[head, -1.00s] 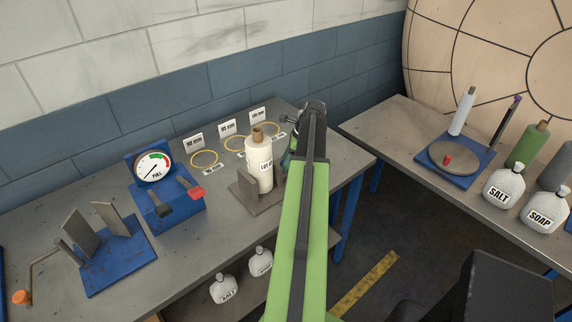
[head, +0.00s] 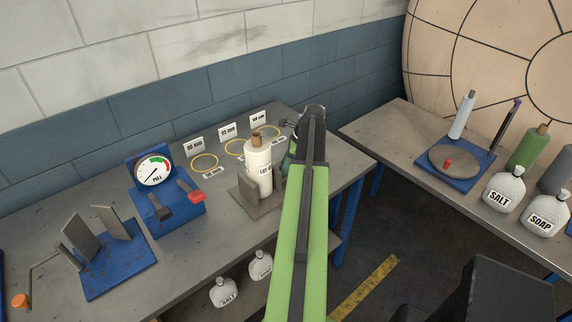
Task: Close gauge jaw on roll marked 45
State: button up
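A cream roll (head: 257,163) with a brown core end stands upright on the left bench. Its label (head: 265,170) is partly turned away and I cannot read the whole number. It stands on a grey gauge base (head: 266,208) with an upright plate-like jaw (head: 248,192) close to its left side. I cannot tell whether the jaw touches the roll. My gripper (head: 290,128) is just right of and behind the roll, at the end of my green arm. The arm hides most of it, so its opening and any contact cannot be told.
Yellow rings (head: 204,162) with small signs (head: 228,131) lie behind the roll. A blue pull gauge (head: 180,205) and a blue plate stand (head: 120,267) are to the left. The right bench (head: 410,135) holds a blue turntable stand (head: 455,168), rolls and jars (head: 503,188).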

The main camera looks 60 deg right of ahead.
jog(key=shift+o, duration=0.8)
jog(key=shift+r, duration=0.15)
jog(key=shift+s+d+r+p, duration=0.1)
jog(key=shift+r+p, duration=0.25)
jog(key=shift+p, duration=0.15)
jog(key=p+v, duration=1.5)
jog(key=v, duration=0.1)
jog(key=shift+s+r, duration=0.15)
jog(key=shift+s, duration=0.05)
